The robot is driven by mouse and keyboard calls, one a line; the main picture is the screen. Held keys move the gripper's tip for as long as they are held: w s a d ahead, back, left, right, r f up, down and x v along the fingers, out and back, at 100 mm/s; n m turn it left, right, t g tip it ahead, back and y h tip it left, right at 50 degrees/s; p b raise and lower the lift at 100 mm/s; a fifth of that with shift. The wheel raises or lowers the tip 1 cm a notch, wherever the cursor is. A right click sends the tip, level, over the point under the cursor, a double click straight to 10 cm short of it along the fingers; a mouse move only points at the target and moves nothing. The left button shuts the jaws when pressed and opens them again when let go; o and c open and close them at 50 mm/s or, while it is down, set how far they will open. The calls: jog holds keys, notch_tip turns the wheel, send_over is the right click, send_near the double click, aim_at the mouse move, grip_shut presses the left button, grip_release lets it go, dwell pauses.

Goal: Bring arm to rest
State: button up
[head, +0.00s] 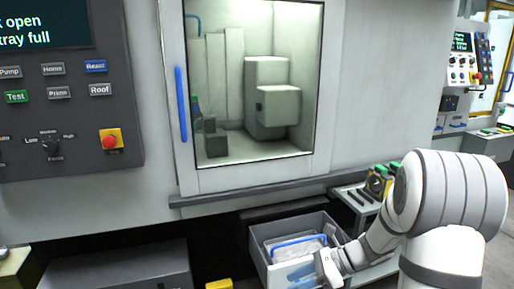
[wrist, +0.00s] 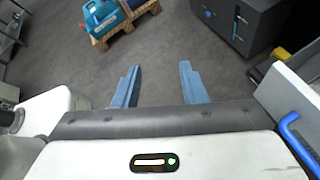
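My white arm (head: 440,200) reaches in from the right of the head view, bent low in front of the machine. My gripper (head: 302,272) appears beside or over the grey drawer (head: 258,262) below the machine door; I cannot tell its exact height. In the wrist view my gripper (wrist: 157,82) shows two blue fingers spread well apart. Nothing is between them except grey floor behind.
The machine door (head: 187,120) has a blue handle and a large window. A control panel (head: 60,90) is on the left. A side table (head: 357,195) stands by the drawer. The wrist view shows a wooden pallet (wrist: 127,24), a dark cabinet (wrist: 235,25) and open floor.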

jog(key=s+d+r+n+t+h+p, duration=0.3)
jog(key=s+r+n+h+p, duration=0.6)
jog(key=s+r+n, duration=0.7)
jog(key=d+r+n+h, duration=0.1)
jog(key=n+h, duration=0.2)
jog(key=n, duration=0.2)
jog(key=shift+d+r, duration=0.35)
jog(key=shift+d, duration=0.05)
